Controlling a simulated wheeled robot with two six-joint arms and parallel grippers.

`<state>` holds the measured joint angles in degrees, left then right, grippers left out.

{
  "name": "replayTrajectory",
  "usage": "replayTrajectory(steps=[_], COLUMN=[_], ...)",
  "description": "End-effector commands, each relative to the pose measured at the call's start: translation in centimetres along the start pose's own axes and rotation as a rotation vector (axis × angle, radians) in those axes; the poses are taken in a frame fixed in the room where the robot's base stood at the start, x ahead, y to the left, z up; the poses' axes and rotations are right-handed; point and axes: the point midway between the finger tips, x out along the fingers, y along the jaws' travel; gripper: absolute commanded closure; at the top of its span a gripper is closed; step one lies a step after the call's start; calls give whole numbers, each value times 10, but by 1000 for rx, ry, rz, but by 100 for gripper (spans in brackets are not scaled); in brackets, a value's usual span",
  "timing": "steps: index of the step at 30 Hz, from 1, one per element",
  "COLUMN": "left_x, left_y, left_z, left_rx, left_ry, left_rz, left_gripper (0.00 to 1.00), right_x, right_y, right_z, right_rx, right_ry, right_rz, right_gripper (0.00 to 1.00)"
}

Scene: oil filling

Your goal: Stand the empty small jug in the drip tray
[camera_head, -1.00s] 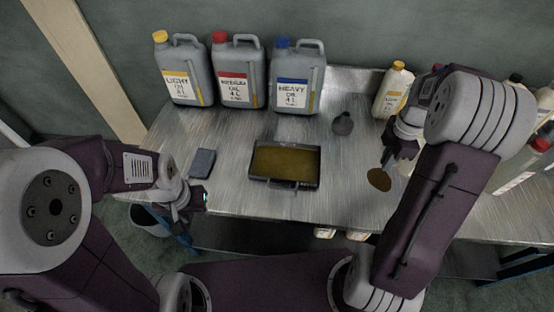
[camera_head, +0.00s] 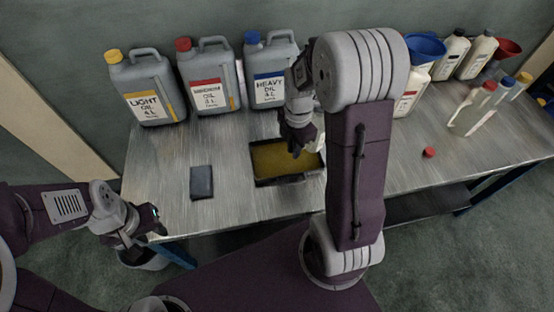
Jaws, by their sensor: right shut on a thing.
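The drip tray (camera_head: 270,163) lies on the metal bench, dark-rimmed with a yellow-brown inside. My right gripper (camera_head: 297,148) is over its right part, shut on a pale, see-through small jug (camera_head: 319,132). The jug shows only as a pale sliver between the gripper and my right arm. Most of it is hidden, so I cannot tell its tilt or whether it touches the tray. My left gripper (camera_head: 148,222) is off the bench's front left edge, with nothing visible in it; its finger gap is unclear.
Light (camera_head: 147,90), red-labelled (camera_head: 208,80) and heavy oil (camera_head: 270,75) cans stand along the back. A dark block (camera_head: 201,182) lies left of the tray. Bottles, a blue funnel (camera_head: 426,46) and a red cap (camera_head: 429,152) are to the right.

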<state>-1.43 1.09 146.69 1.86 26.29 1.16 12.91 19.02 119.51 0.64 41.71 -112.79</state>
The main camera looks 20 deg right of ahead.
Motion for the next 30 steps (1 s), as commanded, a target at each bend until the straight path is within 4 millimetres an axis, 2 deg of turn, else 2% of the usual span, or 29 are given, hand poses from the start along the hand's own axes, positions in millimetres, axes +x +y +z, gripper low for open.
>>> replayTrajectory(steps=[3, 8, 13, 19, 30], left_x=[2, 2, 2, 7, 8], left_y=[0, 0, 0, 0, 0], left_z=[0, 0, 0, 0, 1], left_rx=[0, 0, 0, 0, 0], left_ry=[0, 0, 0, 0, 0], left_rz=[0, 0, 0, 0, 0], left_gripper=[64, 64, 64, 64, 64], right_x=[19, 32, 37, 71, 77], right_y=[19, 34, 36, 35, 36], right_z=[-24, -40, -42, -42, -41], right_rx=[-6, -1, 3, 3, 2], right_ry=[1, 0, 0, 0, 0], right_rz=[-2, 0, 0, -2, 1], right_gripper=[100, 100, 100, 100, 100])
